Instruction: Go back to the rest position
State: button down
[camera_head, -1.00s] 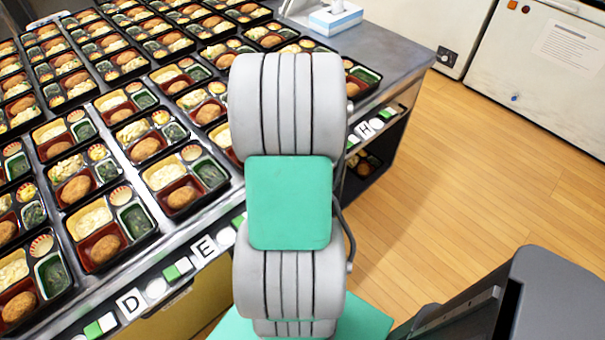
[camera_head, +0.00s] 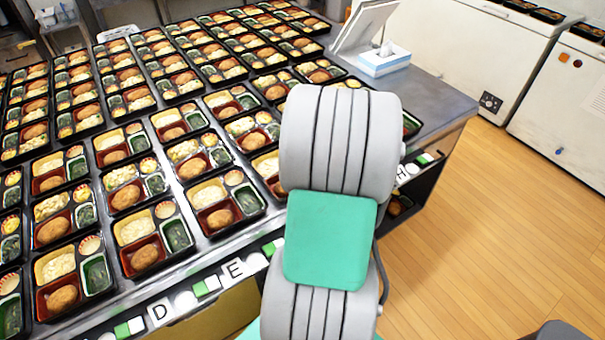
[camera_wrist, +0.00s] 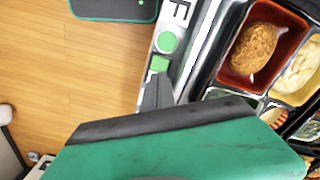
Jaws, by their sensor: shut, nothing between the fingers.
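My gripper (camera_wrist: 157,92) shows in the wrist view as a dark fingertip beyond the green and black wrist housing. It is shut and holds nothing. It appears over the table's front edge, close to a bento tray (camera_wrist: 219,70) with a fried brown piece in a red compartment. In the head view my arm stands upright in front of the table, and its links hide the gripper. Many black bento trays (camera_head: 128,272) stand in rows on the metal table (camera_head: 440,95), each with several compartments of food.
A tissue box (camera_head: 383,60) and a white tilted panel (camera_head: 365,22) stand at the table's back right. White chest freezers (camera_head: 450,50) line the back wall. Letter tiles (camera_head: 160,311) run along the table's front edge. The wooden floor (camera_head: 500,200) at the right is clear.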

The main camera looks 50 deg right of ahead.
jog(key=s+a+n+g+y, duration=0.1)
jog(key=s+a+n, duration=0.3)
jog(key=a, duration=0.3)
jog(key=w+a+r+n+t, duration=0.1)
jog(key=w+a+r+n, duration=0.2)
jog(key=a, duration=0.5)
jog(key=w+a+r+n+t, duration=0.2)
jog(key=w+a+r+n, duration=0.2)
jog(key=a, duration=0.4)
jog(key=w+a+r+n+t+h, duration=0.1)
jog(key=w+a+r+n, duration=0.2)
jog(key=a+r, duration=0.3)
jog(key=w+a, duration=0.1)
jog(key=a, duration=0.2)
jog(key=shift+n+t, duration=0.3)
jog(key=shift+n, duration=0.1)
